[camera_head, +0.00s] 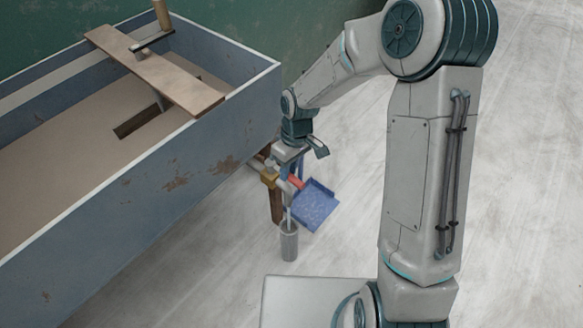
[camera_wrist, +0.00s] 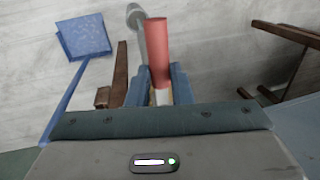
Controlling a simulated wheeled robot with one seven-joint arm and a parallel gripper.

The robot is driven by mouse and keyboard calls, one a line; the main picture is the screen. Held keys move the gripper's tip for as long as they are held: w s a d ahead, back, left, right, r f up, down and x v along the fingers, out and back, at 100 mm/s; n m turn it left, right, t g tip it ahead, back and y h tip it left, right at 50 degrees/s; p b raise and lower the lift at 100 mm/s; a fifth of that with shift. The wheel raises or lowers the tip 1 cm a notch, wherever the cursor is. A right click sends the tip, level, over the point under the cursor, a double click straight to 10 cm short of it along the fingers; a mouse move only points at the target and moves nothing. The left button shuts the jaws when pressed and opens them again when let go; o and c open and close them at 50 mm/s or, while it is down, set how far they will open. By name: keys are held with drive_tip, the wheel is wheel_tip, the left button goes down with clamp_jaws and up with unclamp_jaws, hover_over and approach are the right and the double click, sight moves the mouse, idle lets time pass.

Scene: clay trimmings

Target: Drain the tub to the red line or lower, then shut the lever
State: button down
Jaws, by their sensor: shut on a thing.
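The blue-grey tub (camera_head: 190,165) fills the left of the head view. A flat brown surface (camera_head: 60,150) shows inside it; I cannot tell how deep it lies. I see no red line. The red-handled lever (camera_head: 296,182) is by the brass-coloured valve (camera_head: 269,178) at the tub's near right corner. My gripper (camera_head: 290,172) is at the lever, below the tub's rim. In the wrist view the red handle (camera_wrist: 156,45) stands between the two blue fingers of my gripper (camera_wrist: 162,88), shut on it. No flow from the valve can be made out.
A wooden board (camera_head: 155,70) with an upright post lies across the tub. A wooden leg (camera_head: 276,206) stands below the tub. The floor at right is clear.

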drive_tip(key=shift+s, duration=0.1)
drive_tip(key=c, duration=1.3)
unclamp_jaws()
drive_tip(key=shift+r, duration=0.1)
drive_tip(key=shift+r, duration=0.25)
wheel_tip(320, 180, up, 13)
drive_tip(key=w+d+p, duration=0.1)
drive_tip(key=w+p, duration=0.1)
drive_tip(key=p, duration=0.1)
drive_tip(key=shift+d, duration=0.35)
drive_tip(key=s+d+r+m+t+p, duration=0.2)
drive_tip(key=s+d+r+m+p, duration=0.3)
drive_tip(key=r, duration=0.6)
drive_tip(key=s+d+r+m+t+h+p, duration=0.1)
drive_tip(key=s+d+r+m+t+p, duration=0.1)
drive_tip(key=s+d+r+m+p, duration=0.3)
drive_tip(key=s+d+r+p, duration=0.3)
drive_tip(key=s+d+r, duration=0.3)
drive_tip(key=r, duration=0.1)
drive_tip(key=shift+s+d+t+p, duration=0.2)
drive_tip(key=shift+t+p, duration=0.1)
drive_tip(key=shift+p, duration=0.1)
